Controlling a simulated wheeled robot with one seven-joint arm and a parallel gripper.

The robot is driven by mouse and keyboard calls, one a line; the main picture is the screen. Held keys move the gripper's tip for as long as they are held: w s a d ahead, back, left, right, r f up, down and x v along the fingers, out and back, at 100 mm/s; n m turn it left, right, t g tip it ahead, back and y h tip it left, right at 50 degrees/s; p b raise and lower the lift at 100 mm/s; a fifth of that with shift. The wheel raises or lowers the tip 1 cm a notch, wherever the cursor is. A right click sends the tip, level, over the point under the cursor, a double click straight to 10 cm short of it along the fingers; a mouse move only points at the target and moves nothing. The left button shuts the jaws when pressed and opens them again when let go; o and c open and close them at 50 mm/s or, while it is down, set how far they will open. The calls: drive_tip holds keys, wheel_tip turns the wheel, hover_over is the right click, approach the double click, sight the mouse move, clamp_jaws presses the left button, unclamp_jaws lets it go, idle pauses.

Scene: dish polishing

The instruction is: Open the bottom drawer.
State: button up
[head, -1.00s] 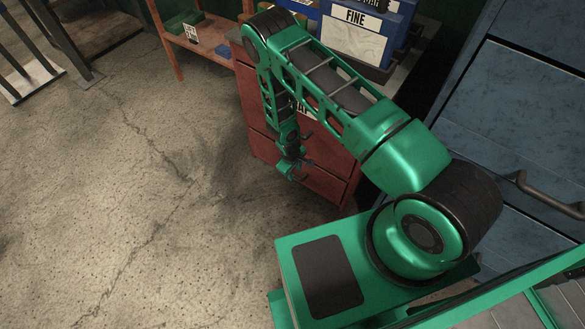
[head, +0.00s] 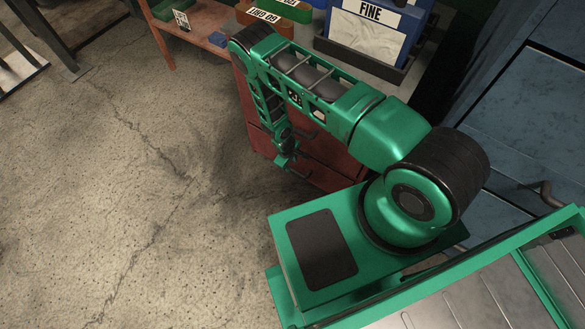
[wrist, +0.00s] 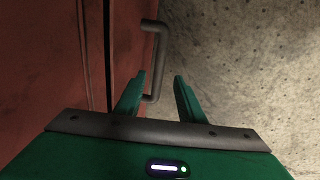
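The red drawer cabinet (head: 335,158) stands beyond my base in the head view, its lower part partly hidden by my arm and base. Its drawers look shut. A dark bar handle (head: 298,173) shows low on its front, close to my gripper (head: 284,162). In the wrist view the red front (wrist: 50,70) fills the left side, and a handle (wrist: 160,60) stands out from it. My gripper (wrist: 158,92) is open, with the handle's near end seen between its fingertips, nearer the left finger. I cannot tell whether they touch.
Blue bins (head: 375,32) and a green box (head: 280,8) stand on the cabinet top. An orange shelf (head: 200,25) is behind left. A blue cabinet (head: 520,110) stands at the right. The concrete floor (head: 110,200) on the left is clear.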

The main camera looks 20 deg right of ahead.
sight(293, 169)
drive_tip(key=f, duration=0.2)
drive_tip(key=d+f, duration=0.1)
drive_tip(key=f, duration=0.3)
drive_tip(key=shift+w+d+f, duration=0.2)
drive_tip(key=shift+w+f, duration=0.15)
drive_tip(key=shift+f, duration=0.05)
clamp_jaws()
